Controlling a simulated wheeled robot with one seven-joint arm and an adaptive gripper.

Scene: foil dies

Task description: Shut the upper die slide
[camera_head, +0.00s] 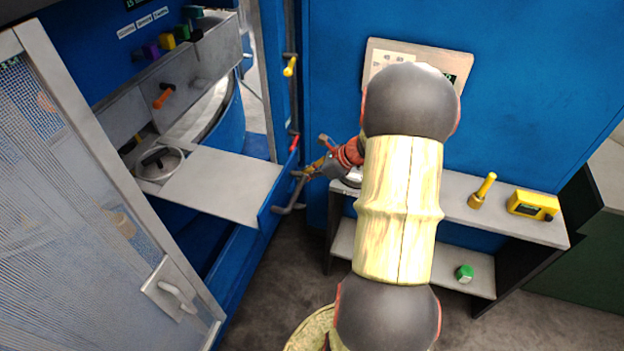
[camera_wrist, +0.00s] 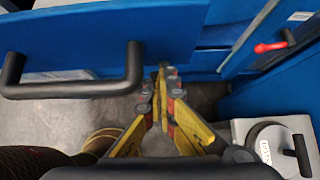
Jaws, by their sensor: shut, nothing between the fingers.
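A die slide (camera_head: 222,182) sticks out of the blue machine as a flat grey plate with a blue front (camera_head: 270,207). It is pulled out. A round metal die (camera_head: 160,164) with a dark handle sits at its inner left end. The slide's dark bar handle (camera_wrist: 75,88) is on the blue front, at left in the wrist view. My gripper (camera_head: 308,171) is by the outer end of the slide. In the wrist view my gripper (camera_wrist: 163,72) is shut and empty, just right of the handle; I cannot tell whether they touch.
An open mesh door (camera_head: 95,215) stands at left. A grey shelf (camera_head: 520,228) at right holds a yellow-handled tool (camera_head: 482,190) and a yellow device (camera_head: 533,205); a green object (camera_head: 464,273) is on its lower level. A round labelled piece (camera_wrist: 280,150) shows at lower right in the wrist view.

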